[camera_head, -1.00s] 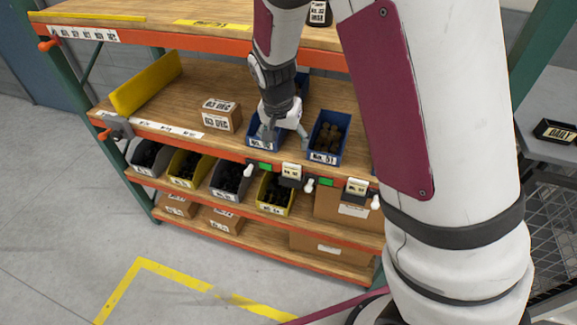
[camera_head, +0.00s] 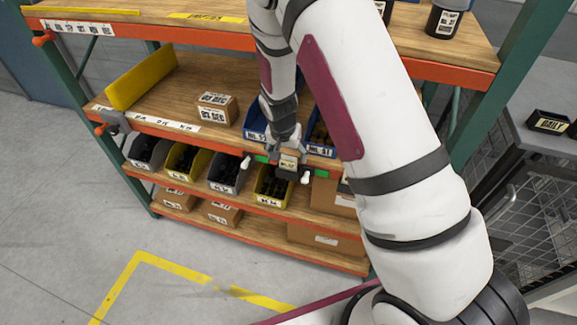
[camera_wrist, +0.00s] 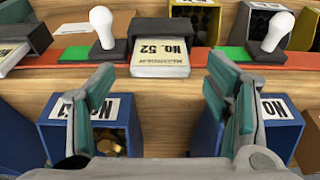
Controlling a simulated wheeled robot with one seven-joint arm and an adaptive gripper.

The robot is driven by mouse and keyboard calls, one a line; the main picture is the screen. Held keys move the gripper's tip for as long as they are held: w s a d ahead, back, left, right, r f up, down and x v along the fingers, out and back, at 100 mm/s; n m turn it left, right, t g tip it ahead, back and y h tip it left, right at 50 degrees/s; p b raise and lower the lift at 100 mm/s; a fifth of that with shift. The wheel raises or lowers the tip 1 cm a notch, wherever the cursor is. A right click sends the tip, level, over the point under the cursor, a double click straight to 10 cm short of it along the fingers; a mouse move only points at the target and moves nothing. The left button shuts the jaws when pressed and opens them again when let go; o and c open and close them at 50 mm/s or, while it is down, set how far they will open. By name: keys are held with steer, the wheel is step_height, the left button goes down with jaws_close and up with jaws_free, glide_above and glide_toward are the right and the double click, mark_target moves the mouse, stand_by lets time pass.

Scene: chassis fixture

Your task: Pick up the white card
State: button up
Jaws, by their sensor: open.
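A white card (camera_wrist: 160,64) marked No. 52 sits in a black holder (camera_wrist: 161,30) on the orange shelf edge, in the wrist view. It shows small in the head view (camera_head: 288,162), just below my gripper (camera_head: 284,148). In the wrist view my gripper (camera_wrist: 161,78) is open and empty. One green-padded finger is on each side of the card's line, and the fingers appear apart from it. A second white card (camera_wrist: 10,58) is partly cut off at the left of the wrist view; my arm hides that part of the shelf edge in the head view.
White knobs (camera_wrist: 102,27) and (camera_wrist: 277,30) flank the card, with green strips (camera_wrist: 237,53) on the orange edge. Blue bins (camera_wrist: 118,106) and (camera_wrist: 278,104) stand on the wooden shelf. Grey and yellow bins (camera_head: 186,162) fill the shelf below.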

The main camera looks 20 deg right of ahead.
steer(key=shift+w+d+f, duration=0.1)
steer(key=shift+f, duration=0.3)
steer(key=c, duration=1)
steer(key=shift+r, duration=0.15)
